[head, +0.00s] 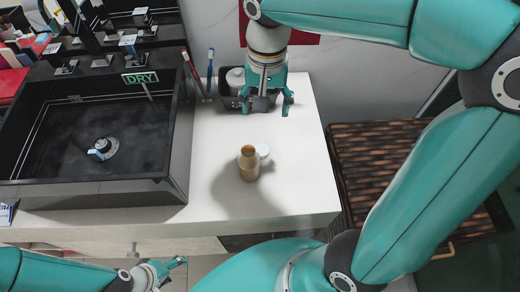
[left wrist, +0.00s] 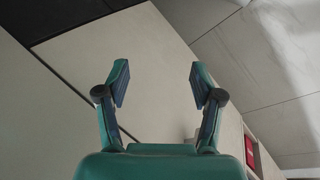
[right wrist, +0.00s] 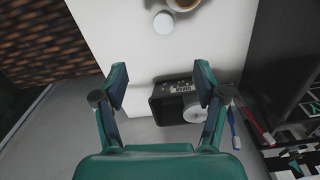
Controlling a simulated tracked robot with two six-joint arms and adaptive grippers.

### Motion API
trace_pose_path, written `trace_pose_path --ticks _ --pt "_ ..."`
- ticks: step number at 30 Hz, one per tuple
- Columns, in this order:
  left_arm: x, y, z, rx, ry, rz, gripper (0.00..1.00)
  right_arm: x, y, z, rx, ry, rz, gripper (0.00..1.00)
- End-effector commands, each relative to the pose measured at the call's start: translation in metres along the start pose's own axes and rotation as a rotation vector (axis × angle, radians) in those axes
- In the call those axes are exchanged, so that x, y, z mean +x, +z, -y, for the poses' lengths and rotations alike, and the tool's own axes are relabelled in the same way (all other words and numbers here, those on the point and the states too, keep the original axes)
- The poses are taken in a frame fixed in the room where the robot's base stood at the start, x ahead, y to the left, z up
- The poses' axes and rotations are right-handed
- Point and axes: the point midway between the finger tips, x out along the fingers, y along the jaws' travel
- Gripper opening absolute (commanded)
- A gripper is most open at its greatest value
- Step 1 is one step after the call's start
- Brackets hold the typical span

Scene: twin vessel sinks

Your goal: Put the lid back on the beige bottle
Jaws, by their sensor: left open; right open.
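The beige bottle (head: 249,172) stands upright on the white counter, with a brownish top. In the right wrist view its round top (right wrist: 183,4) is cut by the upper edge. A small white disc (head: 263,151), apparently the lid, lies on the counter just behind and right of it; it also shows in the right wrist view (right wrist: 163,22). My right gripper (head: 266,104) is open and empty over the back of the counter, apart from both. It shows in the right wrist view (right wrist: 161,88). My left gripper (head: 178,262) is open and empty, low in front of the counter (left wrist: 157,85).
A black tray (right wrist: 160,108) with a white round item stands at the counter's back by my right gripper. A red toothbrush (head: 192,72) and a blue one (head: 210,70) are beside it. A dark sink (head: 40,150) is at left. The counter (head: 305,190) around the bottle is clear.

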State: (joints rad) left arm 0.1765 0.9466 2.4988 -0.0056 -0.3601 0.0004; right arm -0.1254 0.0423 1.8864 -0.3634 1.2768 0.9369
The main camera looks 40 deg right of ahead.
Motion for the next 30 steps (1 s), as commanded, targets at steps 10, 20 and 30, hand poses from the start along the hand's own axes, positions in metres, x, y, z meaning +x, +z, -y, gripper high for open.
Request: trace_pose_path --ticks 10,20,30 --pt "0.01 0.0 0.004 0.0 0.0 0.0 0.67 0.061 0.001 -0.001 0.001 0.005 0.005 0.71" --pt "0.016 0.0 0.006 0.0 0.0 0.0 0.67 0.112 0.0 0.0 0.002 0.002 0.002 0.71" --pt "0.016 0.0 0.006 0.0 0.0 0.0 0.67 0.115 0.0 0.0 0.002 0.0 0.0 0.71"
